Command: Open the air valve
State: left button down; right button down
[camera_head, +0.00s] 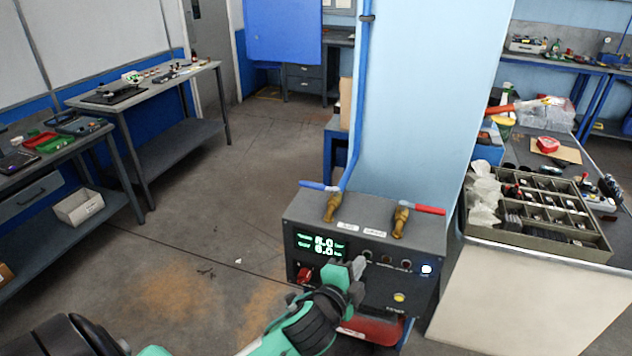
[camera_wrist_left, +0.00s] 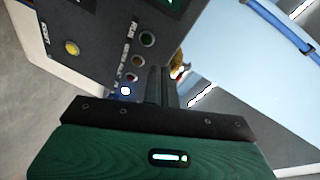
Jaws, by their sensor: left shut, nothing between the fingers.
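A dark control box (camera_head: 300,220) carries two brass valves on its top. The left valve (camera_head: 332,207) has a blue handle (camera_head: 319,186) pointing left, and a blue hose rises behind it. The right valve (camera_head: 400,220) has a red handle (camera_head: 428,210) pointing right. Small labels lie between them; I cannot read which is air. My left gripper (camera_head: 358,266) is shut and empty in front of the box's panel, below both valves. In the left wrist view its fingers (camera_wrist_left: 161,82) are together before the panel, with a brass valve (camera_wrist_left: 179,62) partly visible beyond them.
The panel has a green lit display (camera_head: 321,245), a red knob (camera_head: 304,274), a yellow button (camera_head: 399,297) and a white light (camera_head: 427,269). A light blue pillar (camera_head: 420,100) stands behind the box. A compartment tray (camera_head: 545,236) sits on the right bench. Open floor lies left.

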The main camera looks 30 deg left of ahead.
pick_arm(q)
jog(key=w+d+r+m+g+h, duration=0.25)
jog(key=d+r+m+h, duration=0.55)
jog(key=m, duration=0.9)
jog(key=w+d+r+m+g+h, duration=0.2)
jog(key=w+d+r+m+h, duration=0.3)
jog(key=r+m+h, duration=0.9)
jog(key=w+a+f+m+g+y, duration=0.4)
jog(key=m+y, duration=0.3)
jog(key=m, duration=0.4)
jog(key=w+a+f+m+g+y, duration=0.25)
jog(key=a+f+m+y, duration=0.35)
jog(key=m, duration=0.4)
jog(key=a+r+m+y, duration=0.1)
jog(key=a+r+y, duration=0.2)
jog(key=a, duration=0.9)
jog(key=w+a+r+m+g+y, duration=0.1)
jog(key=a+r+m+y, duration=0.1)
jog(key=a+y, duration=0.5)
jog(key=a+r, duration=0.1)
jog(key=a, duration=0.3)
jog(key=shift+a, duration=0.4)
pick_arm(e)
jog(key=shift+w, duration=0.1)
